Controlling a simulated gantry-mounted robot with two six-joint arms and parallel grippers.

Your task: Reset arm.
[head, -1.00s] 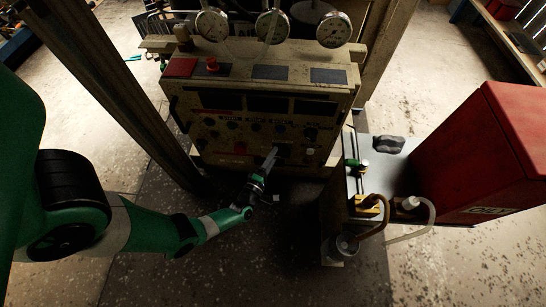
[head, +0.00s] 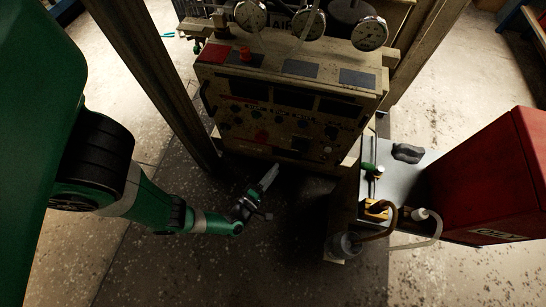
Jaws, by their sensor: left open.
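My left arm comes in from the left, green with a grey band. Its gripper (head: 269,178) is in the air in front of the lower part of the control panel (head: 285,122), apart from it and holding nothing that I can see. The panel belongs to the air compressor, a beige cabinet with knobs, dark windows and a red button (head: 246,53) on its top. Several round gauges, such as the middle one (head: 311,24), stand above it. My right gripper is not in view.
A dark post (head: 160,85) stands left of the cabinet, close to my left arm. At the right are a grey bench (head: 402,179) with hoses and fittings, and a red cabinet (head: 487,170). The dark floor (head: 290,255) in front is clear.

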